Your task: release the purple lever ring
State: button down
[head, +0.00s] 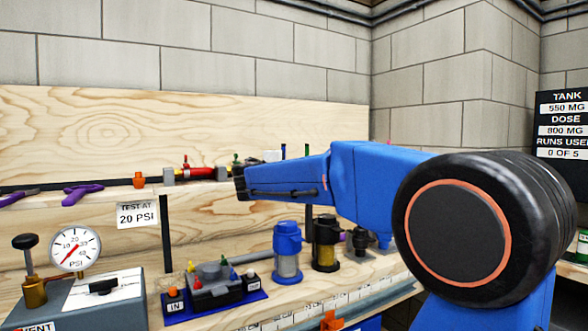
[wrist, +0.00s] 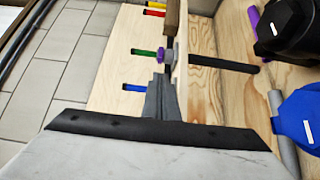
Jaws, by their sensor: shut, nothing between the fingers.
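In the wrist view, a small purple ring-like part (wrist: 167,56) sits at the inner end of a green lever (wrist: 143,52), beside the wooden board. I take it for the purple lever ring. My gripper (wrist: 160,80) is shut and empty, its grey fingers just below the purple part in the picture. I cannot tell whether they touch it. In the head view, my gripper (head: 240,183) is at the shelf edge, right of a red fitting (head: 200,172). The purple ring is not visible there.
Red (wrist: 154,13), yellow and blue (wrist: 133,87) levers flank the green one. A blue canister (head: 288,250) and a black canister (head: 326,243) stand on the bench below my arm. A gauge (head: 74,249) is at left, and purple-handled pliers (head: 83,193) lie on the shelf.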

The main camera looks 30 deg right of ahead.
jog(key=x, duration=0.9)
jog(key=shift+w, duration=0.1)
jog(key=shift+s+d+n+t+y, duration=0.35)
jog(key=shift+n+t+y, duration=0.25)
jog(key=shift+t+y, duration=0.1)
jog(key=d, duration=0.1)
jog(key=s+d+n+t+y, duration=0.1)
jog(key=d, duration=0.1)
jog(key=s+d+y, duration=0.1)
jog(key=d, duration=0.1)
jog(key=shift+s+d+n+t, duration=0.15)
jog(key=shift+s+n+t, duration=0.15)
jog(key=shift+n, duration=0.1)
dwell(0.6)
